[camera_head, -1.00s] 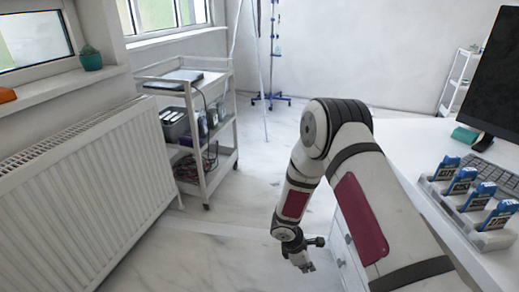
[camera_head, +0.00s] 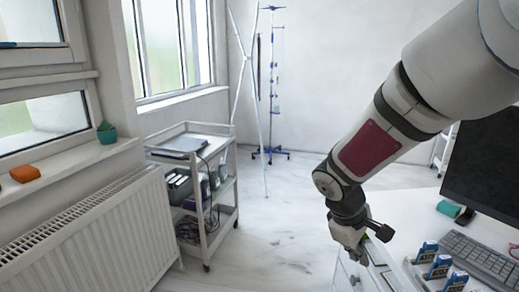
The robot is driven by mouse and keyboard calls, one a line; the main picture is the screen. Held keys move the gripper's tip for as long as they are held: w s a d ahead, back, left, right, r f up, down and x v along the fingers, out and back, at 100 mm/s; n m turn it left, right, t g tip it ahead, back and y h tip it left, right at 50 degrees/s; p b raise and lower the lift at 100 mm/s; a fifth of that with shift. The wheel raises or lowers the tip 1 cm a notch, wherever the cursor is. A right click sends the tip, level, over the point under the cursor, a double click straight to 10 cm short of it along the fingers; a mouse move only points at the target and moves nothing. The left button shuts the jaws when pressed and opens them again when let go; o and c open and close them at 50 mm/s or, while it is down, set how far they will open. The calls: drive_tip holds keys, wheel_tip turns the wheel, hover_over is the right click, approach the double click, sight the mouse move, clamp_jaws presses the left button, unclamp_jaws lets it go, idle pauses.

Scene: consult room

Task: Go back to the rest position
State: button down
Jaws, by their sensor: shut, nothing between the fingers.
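My arm comes in from the upper right and reaches down toward the middle of the picture. My gripper (camera_head: 360,254) hangs at its end, pointing down, in front of the left edge of the white desk (camera_head: 395,208). The gripper is shut and holds nothing. The fingertips are small and partly blend with the drawer front behind them.
Several blue-and-white devices (camera_head: 437,268) stand in a white holder on the desk, near a keyboard (camera_head: 480,258) and a black monitor (camera_head: 490,165). A white cart (camera_head: 236,190) and a radiator (camera_head: 95,240) stand at left. The floor (camera_head: 275,235) between cart and desk is clear.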

drive_tip(key=s+a+r+m+t+y+p, duration=0.1)
drive_tip(key=s+r+m+p, duration=0.3)
drive_tip(key=s+r, duration=0.9)
drive_tip(key=s+a+r+m+t+y+p, duration=0.1)
drive_tip(key=s+a+r+m+y+p, duration=0.1)
drive_tip(key=s+r+p, duration=0.7)
drive_tip(key=s+r+m+y, duration=0.1)
drive_tip(key=s+r+m, duration=0.1)
drive_tip(key=s+r, duration=0.3)
drive_tip(key=shift+s+r+t+y, duration=0.3)
drive_tip(key=shift+s, duration=0.6)
